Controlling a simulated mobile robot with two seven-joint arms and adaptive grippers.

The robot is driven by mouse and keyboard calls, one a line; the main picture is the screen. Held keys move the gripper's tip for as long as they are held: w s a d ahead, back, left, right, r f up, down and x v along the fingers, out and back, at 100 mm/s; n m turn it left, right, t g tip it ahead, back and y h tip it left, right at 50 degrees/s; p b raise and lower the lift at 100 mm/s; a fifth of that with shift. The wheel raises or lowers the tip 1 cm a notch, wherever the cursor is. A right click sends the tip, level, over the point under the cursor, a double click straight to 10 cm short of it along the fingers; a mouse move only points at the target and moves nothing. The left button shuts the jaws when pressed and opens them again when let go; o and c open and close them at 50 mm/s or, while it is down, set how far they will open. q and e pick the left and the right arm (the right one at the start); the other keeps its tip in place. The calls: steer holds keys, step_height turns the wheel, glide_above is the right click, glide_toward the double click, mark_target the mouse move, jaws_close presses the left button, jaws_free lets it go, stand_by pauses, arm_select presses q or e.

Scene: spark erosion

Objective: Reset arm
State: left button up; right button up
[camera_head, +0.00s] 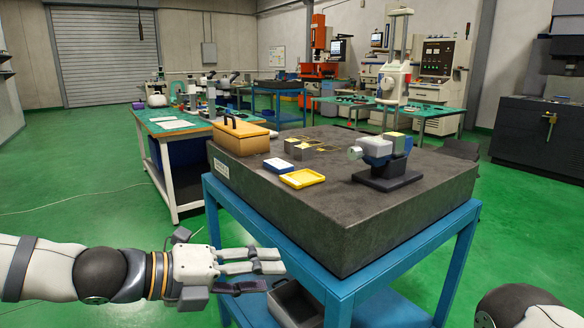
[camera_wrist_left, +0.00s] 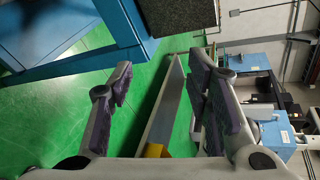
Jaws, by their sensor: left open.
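My left arm reaches in from the left edge in the head view. Its left gripper (camera_head: 266,268) is open and empty, beside the blue stand's near left side and below the level of the stone plate. In the left wrist view the two dark-padded fingers of the left gripper (camera_wrist_left: 160,82) are spread apart with nothing between them. Behind them are green floor and part of a bench frame. My right gripper is out of view. A rounded dark and white part at the bottom right corner of the head view looks like my right arm.
The granite plate (camera_head: 345,237) rests on a blue stand (camera_head: 338,292). On it are a tan case (camera_head: 240,138), a yellow tray (camera_head: 302,178) and a grey instrument (camera_head: 376,147). A grey open bin (camera_head: 296,304) is below. Green floor is free at left.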

arm_select(q)
steer(key=s+d+f+m+g+y, duration=0.1)
steer(key=s+f+m+g+y, duration=0.1)
steer(key=s+f+m, duration=0.4)
steer(key=s+d+f+m+g+y, duration=0.1)
steer(key=s+d+f+g, duration=0.15)
steer(key=f, duration=0.55)
steer(key=s+a+f+m+g+y+p, duration=0.1)
steer(key=s+a+f+m+g+y, duration=0.4)
steer(key=s+f+m, duration=0.7)
steer(key=s+a+f+m+y, duration=0.1)
steer(key=s+a+m+y, duration=0.1)
steer(key=s+a+m, duration=0.5)
steer(key=s+a+m+y+p, duration=0.1)
steer(key=s+a+m+y, duration=0.1)
steer(key=s+a+m, duration=0.5)
steer(key=s+m, duration=0.4)
steer(key=s, duration=0.3)
steer(key=shift+f+m, duration=0.4)
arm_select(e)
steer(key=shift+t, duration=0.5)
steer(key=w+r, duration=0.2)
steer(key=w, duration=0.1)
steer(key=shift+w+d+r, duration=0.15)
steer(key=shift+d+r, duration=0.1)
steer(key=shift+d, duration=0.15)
arm_select(q)
steer(key=shift+a+t, duration=0.1)
steer(key=shift+t, duration=0.15)
